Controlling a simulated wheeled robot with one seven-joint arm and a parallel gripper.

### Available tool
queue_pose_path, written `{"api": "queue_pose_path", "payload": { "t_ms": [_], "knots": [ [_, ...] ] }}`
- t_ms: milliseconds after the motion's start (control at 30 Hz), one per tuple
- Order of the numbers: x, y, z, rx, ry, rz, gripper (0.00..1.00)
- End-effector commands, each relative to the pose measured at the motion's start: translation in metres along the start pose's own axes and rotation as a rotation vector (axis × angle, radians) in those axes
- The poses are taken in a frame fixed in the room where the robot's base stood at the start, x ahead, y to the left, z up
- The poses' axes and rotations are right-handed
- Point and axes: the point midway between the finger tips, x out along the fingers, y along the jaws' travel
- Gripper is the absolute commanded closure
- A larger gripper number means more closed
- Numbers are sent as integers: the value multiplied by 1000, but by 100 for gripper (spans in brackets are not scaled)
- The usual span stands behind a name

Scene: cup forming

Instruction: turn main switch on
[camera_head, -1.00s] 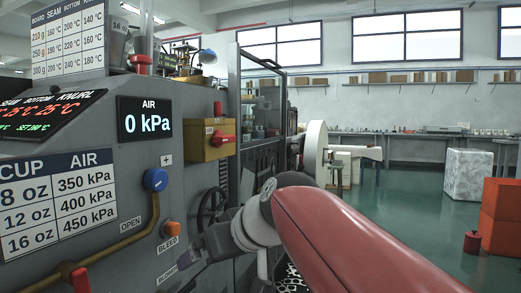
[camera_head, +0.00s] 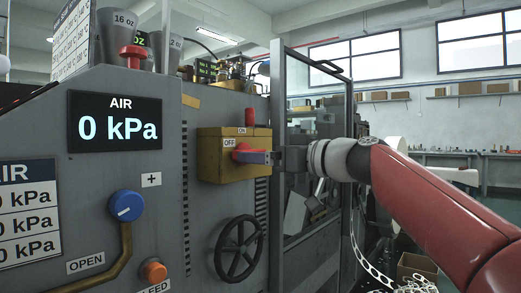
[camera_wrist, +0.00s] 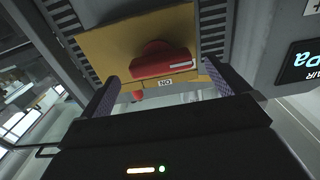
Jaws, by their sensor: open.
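The main switch is a yellow box (camera_head: 212,172) on the grey machine front, with an OFF label at its left and an ON label at its top. Its red handle (camera_head: 242,148) lies level, its white mark towards the OFF side in the wrist view (camera_wrist: 160,62). My gripper (camera_head: 258,157) is open in front of the box from the right. In the wrist view its two purple pads stand on either side of the red handle, with a gap at each side. In the head view the near finger hides part of the handle.
A black handwheel (camera_head: 239,248) sits just below the switch box. A blue knob (camera_head: 126,206) and an orange button (camera_head: 153,271) are to the left, under the AIR display (camera_head: 115,121) reading 0 kPa. A framed glass door (camera_head: 312,180) stands close on the right.

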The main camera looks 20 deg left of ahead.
Motion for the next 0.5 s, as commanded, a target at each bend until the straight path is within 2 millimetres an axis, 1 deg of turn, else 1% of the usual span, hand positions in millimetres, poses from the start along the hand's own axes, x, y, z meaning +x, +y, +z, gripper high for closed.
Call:
{"api": "queue_pose_path", "payload": {
  "t_ms": [33,100,200,300,500],
  "knots": [
    [9,-1,-4,2,1,-4,0],
    [18,-1,-3,2,0,-3,0],
    [27,-1,-2,1,0,-2,0],
    [31,0,-1,0,0,1,0],
    [32,0,0,0,-1,2,0]
  ]
}}
